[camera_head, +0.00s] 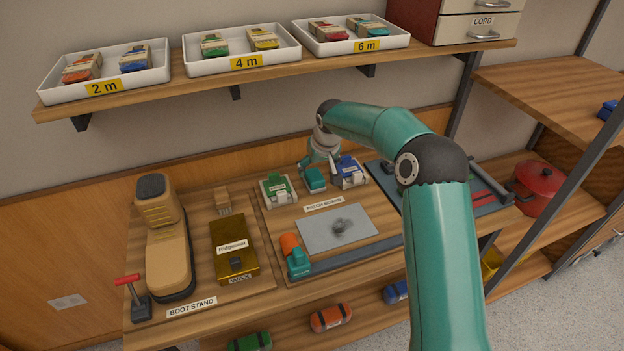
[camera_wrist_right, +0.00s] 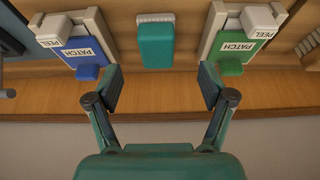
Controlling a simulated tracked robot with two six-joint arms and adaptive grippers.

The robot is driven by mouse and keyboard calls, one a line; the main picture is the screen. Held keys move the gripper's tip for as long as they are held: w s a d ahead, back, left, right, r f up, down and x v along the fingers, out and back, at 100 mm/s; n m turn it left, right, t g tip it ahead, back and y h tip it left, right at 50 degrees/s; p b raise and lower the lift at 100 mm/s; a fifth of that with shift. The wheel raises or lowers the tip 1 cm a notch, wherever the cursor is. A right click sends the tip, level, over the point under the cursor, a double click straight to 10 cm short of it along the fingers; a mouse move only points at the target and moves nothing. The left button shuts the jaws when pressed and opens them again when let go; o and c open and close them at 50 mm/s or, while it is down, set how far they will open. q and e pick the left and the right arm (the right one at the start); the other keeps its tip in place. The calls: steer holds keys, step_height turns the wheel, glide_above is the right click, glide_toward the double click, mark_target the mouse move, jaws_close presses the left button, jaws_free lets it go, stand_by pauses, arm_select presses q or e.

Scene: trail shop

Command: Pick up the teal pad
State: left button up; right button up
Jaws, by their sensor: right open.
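The teal pad (camera_head: 314,182) sits at the back of the patch board, between a green patch holder (camera_head: 278,190) and a blue patch holder (camera_head: 350,174). In the right wrist view the teal pad (camera_wrist_right: 156,46) is a rounded block with a pale bristly edge at its far end. My right gripper (camera_head: 320,162) is above and behind the pad, pointing down. In the right wrist view its two fingers (camera_wrist_right: 161,86) are spread wide and empty, with the pad ahead, between their lines and apart from them. My left gripper is out of view.
The blue (camera_wrist_right: 82,56) and green (camera_wrist_right: 235,45) holders flank the pad closely. A grey patch sheet (camera_head: 320,238) and an orange-and-teal roller (camera_head: 297,258) lie in front. A shelf with white trays (camera_head: 240,62) hangs above. A boot (camera_head: 165,245) stands left.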

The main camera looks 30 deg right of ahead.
mark_target(314, 174)
steer(key=shift+x, duration=1)
steer(key=x, duration=0.1)
steer(key=p+x, duration=0.1)
steer(key=x, duration=0.1)
steer(key=p+x, duration=0.1)
steer(key=shift+w+d+f, duration=0.1)
steer(key=shift+w+d, duration=0.25)
steer(key=shift+w, duration=0.15)
steer(key=shift+w+f, duration=0.1)
steer(key=shift+f, duration=0.15)
steer(key=c, duration=1.2)
steer(key=shift+r, duration=0.1)
steer(key=shift+c, duration=0.2)
